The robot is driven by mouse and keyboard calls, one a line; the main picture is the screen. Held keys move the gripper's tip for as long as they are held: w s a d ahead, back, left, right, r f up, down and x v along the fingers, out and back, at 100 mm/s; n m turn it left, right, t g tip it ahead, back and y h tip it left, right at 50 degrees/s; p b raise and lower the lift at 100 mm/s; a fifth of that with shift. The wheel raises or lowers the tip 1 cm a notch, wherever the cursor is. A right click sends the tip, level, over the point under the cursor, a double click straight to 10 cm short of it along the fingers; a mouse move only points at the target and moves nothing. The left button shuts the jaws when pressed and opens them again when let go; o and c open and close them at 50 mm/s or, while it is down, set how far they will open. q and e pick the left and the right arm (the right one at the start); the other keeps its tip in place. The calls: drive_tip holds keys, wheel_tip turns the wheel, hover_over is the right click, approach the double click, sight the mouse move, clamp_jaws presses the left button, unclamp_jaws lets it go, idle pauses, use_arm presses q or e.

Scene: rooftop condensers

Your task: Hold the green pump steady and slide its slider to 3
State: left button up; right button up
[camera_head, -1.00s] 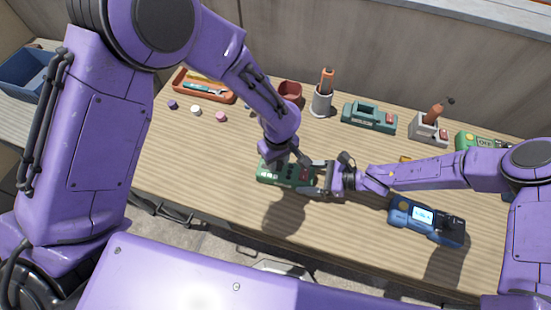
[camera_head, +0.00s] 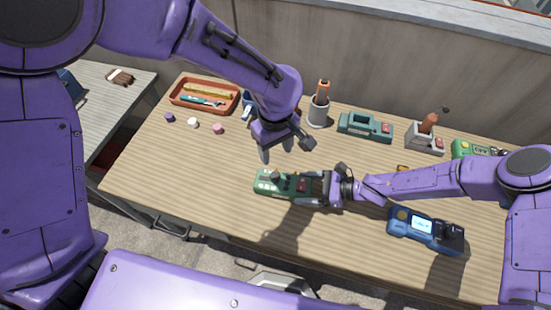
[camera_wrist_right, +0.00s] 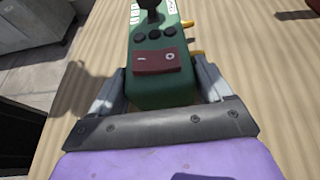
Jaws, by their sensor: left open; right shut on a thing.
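The green pump (camera_head: 268,184) lies on the wooden table, with a dark knob and a red switch on top. It also shows in the right wrist view (camera_wrist_right: 160,88), with a red rocker switch, black round buttons and a black knob near the top edge. My right gripper (camera_head: 325,188) is shut on its right end, with one finger on each side. My left gripper (camera_head: 286,150) is open and empty, above and behind the pump, apart from it. The slider's position and any scale numbers are too small to read.
A blue device with a lit screen (camera_head: 425,229) lies to the right near the front. Along the back stand an orange tray (camera_head: 205,109), a grey cup (camera_head: 318,110), a teal device (camera_head: 365,127), a grey holder (camera_head: 425,140) and another green device (camera_head: 468,150). The table left of the pump is clear.

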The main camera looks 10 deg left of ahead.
idle(0.4)
drive_tip(key=o, duration=1.4)
drive_tip(key=shift+o, duration=0.2)
drive_tip(key=p+v, duration=0.2)
drive_tip(key=v, duration=0.6)
drive_tip(key=shift+r+p, duration=0.1)
drive_tip(key=shift+p, duration=0.25)
drive_tip(key=shift+d+r, duration=0.1)
drive_tip(key=shift+d, duration=0.35)
